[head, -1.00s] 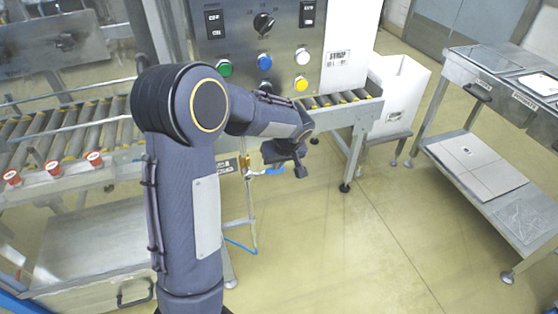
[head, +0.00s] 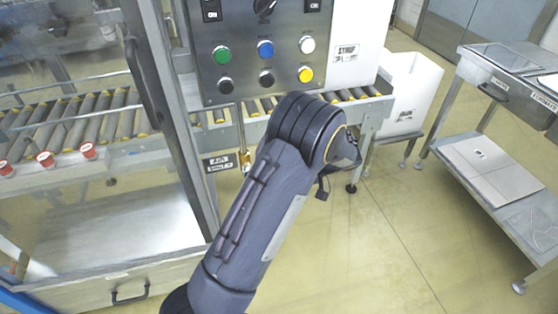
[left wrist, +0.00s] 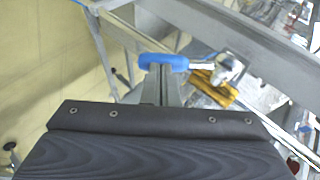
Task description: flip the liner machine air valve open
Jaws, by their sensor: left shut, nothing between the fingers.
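The air valve shows in the head view as a brass body (head: 245,160) on a thin vertical pipe beside the AIR label (head: 217,162). My left arm hides its blue lever there. In the left wrist view the blue lever (left wrist: 163,62) sticks out sideways from the brass-yellow valve body (left wrist: 213,89). My left gripper (left wrist: 160,84) is shut and empty, its fingertips right at the blue lever. Whether they touch it, I cannot tell. In the head view that gripper is mostly hidden behind my forearm. My right gripper is not in view.
The control panel (head: 262,60) with coloured buttons stands above the valve. A roller conveyor (head: 85,125) runs behind a metal frame post (head: 180,120). A white bin (head: 408,95) and a steel cart (head: 490,150) stand to the right. The floor between is clear.

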